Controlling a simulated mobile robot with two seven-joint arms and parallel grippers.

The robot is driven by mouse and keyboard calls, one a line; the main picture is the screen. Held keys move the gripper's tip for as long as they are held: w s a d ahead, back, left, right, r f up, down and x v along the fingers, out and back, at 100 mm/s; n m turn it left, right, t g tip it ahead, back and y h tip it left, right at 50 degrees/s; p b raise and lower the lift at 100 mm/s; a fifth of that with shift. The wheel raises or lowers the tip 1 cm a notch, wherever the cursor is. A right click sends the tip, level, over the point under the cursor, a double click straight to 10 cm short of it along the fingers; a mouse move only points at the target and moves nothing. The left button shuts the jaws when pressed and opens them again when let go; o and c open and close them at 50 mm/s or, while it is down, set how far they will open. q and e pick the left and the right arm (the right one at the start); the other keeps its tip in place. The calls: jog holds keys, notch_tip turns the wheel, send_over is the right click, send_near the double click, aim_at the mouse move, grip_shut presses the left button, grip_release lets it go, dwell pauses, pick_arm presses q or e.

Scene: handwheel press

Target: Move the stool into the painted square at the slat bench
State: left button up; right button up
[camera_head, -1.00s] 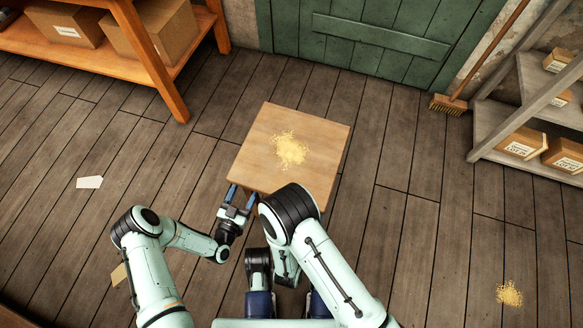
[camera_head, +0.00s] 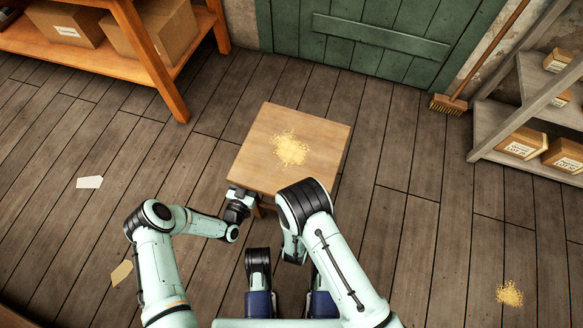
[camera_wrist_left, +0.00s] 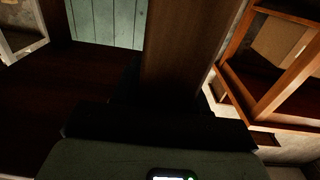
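The stool (camera_head: 318,150) stands in front of me, its square light-wood seat level, with a patch of yellow grains (camera_head: 290,148) on top. My left gripper (camera_head: 241,199) is at the seat's near left corner, its fingertips hidden under the edge. In the left wrist view a broad brown upright, apparently a stool leg (camera_wrist_left: 185,50), fills the middle, right in front of the gripper. Dark shapes flank it, too dim to tell whether the fingers touch it. My right arm's bent elbow covers the stool's near right side, and my right gripper is hidden. I see no painted square.
An orange wooden shelf (camera_head: 150,60) with cardboard boxes stands at the back left. A green door (camera_head: 370,40) is behind the stool. A broom (camera_head: 450,104) and grey shelves (camera_head: 490,130) are at the right.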

aim_at(249, 169)
pick_arm(q)
grip_shut()
pick_arm(e)
grip_shut()
pick_arm(q)
jog(key=shift+w+r, duration=0.1)
jog(key=shift+r, duration=0.1)
pick_arm(e)
jog(key=shift+w+r, duration=0.1)
jog(key=shift+r, duration=0.05)
pick_arm(q)
jog(key=shift+r, duration=0.1)
pick_arm(e)
jog(key=shift+r, duration=0.1)
